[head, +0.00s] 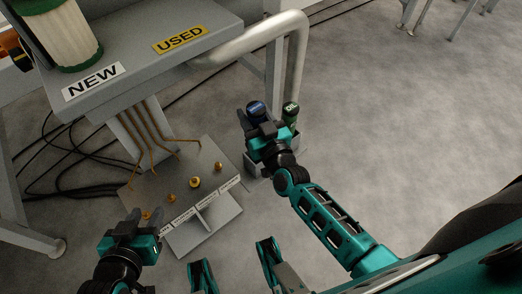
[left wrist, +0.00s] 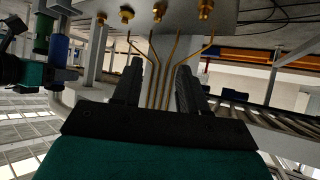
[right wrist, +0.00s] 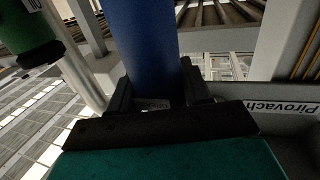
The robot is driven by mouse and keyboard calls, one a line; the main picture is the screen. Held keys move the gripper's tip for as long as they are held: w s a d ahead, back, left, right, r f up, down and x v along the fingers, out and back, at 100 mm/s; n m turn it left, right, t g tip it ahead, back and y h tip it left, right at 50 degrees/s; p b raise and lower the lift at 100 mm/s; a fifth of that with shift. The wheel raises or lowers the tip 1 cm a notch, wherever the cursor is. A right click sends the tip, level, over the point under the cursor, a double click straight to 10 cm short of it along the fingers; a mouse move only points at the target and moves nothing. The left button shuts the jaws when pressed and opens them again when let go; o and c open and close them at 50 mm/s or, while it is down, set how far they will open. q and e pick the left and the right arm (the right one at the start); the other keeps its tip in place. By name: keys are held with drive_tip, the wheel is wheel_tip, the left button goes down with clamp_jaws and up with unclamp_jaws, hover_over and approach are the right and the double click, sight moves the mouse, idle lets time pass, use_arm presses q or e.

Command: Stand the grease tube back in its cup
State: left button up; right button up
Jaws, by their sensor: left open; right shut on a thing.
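A blue tube (head: 256,108), which I take as the grease tube, stands roughly upright in the head view. My right gripper (head: 261,127) is shut on it; in the right wrist view the blue tube (right wrist: 142,45) fills the space between the fingers. A grey holder (head: 252,164) shows partly below the right gripper. The tube's lower end and the cup are hidden, so I cannot tell whether the tube is inside it. My left gripper (head: 145,222) is open and empty near the front of the grey fittings panel; its spread fingers show in the left wrist view (left wrist: 158,85).
A green OIL bottle (head: 290,112) stands just right of the blue tube. A grey panel (head: 215,180) with brass fittings lies left of the right gripper. A grey bench (head: 120,75) with NEW and USED labels and a pipe (head: 297,60) stand behind.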

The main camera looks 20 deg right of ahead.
wheel_tip(320, 180, down, 4)
drive_tip(key=shift+r+b, duration=0.15)
drive_tip(key=shift+b, duration=0.6)
drive_tip(key=shift+f, duration=0.55)
wheel_tip(320, 180, down, 3)
drive_tip(key=shift+f+b, duration=0.15)
drive_tip(key=shift+b, duration=1.1)
use_arm(q)
drive_tip(key=shift+w+d+f+h, duration=0.1)
drive_tip(key=shift+d+f+h, duration=0.05)
drive_tip(key=shift+d+f, duration=0.35)
drive_tip(key=shift+w+d+f+h, duration=0.15)
drive_tip(key=shift+d+f, duration=0.15)
drive_tip(key=shift+f, duration=0.3)
use_arm(e)
drive_tip(key=shift+f, duration=0.1)
drive_tip(key=o, duration=1.3)
drive_tip(key=shift+f, duration=0.1)
use_arm(q)
drive_tip(key=shift+a, duration=0.1)
